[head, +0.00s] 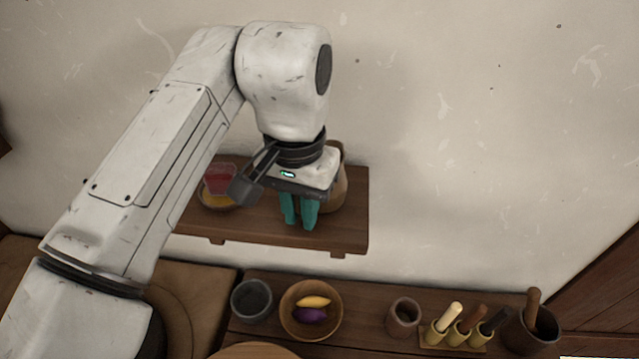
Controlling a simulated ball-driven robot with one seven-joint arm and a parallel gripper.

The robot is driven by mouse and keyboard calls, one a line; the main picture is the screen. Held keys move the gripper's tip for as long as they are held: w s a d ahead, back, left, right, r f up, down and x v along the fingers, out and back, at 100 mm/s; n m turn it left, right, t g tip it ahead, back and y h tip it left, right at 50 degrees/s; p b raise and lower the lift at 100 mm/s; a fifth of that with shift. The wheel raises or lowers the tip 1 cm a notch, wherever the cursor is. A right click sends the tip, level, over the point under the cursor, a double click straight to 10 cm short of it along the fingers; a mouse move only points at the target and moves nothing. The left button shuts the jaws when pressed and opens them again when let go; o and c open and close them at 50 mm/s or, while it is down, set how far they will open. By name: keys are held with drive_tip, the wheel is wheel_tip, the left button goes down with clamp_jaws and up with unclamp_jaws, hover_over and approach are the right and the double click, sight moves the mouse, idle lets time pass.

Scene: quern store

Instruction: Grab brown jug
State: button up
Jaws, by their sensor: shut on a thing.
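The brown jug (338,187) stands on the wooden wall shelf, near its right end. My gripper hides most of it, so only its right side and part of its top show. My gripper (299,224), with teal fingers, points down in front of the jug and is shut on it. The exact contact between fingers and jug is hidden. The jug looks upright, and I cannot tell whether its base touches the shelf.
The wall shelf (352,232) also holds a bowl (213,203) with red and yellow things, left of my gripper. Below, a counter carries a grey pot (251,300), a wooden bowl (288,325), a small cup (403,317), a handled-tool rack (432,337) and a mortar (530,335).

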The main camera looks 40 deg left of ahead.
clamp_jaws()
drive_tip(key=shift+r, duration=0.25)
drive_tip(key=shift+r, duration=0.75)
drive_tip(key=s+d+r+b, duration=0.1)
drive_tip(key=s+d+r, duration=0.6)
drive_tip(key=s+r, duration=0.3)
drive_tip(key=shift+s+d+r, duration=0.25)
drive_tip(key=shift+s+r, duration=0.15)
drive_tip(key=shift+s, duration=0.45)
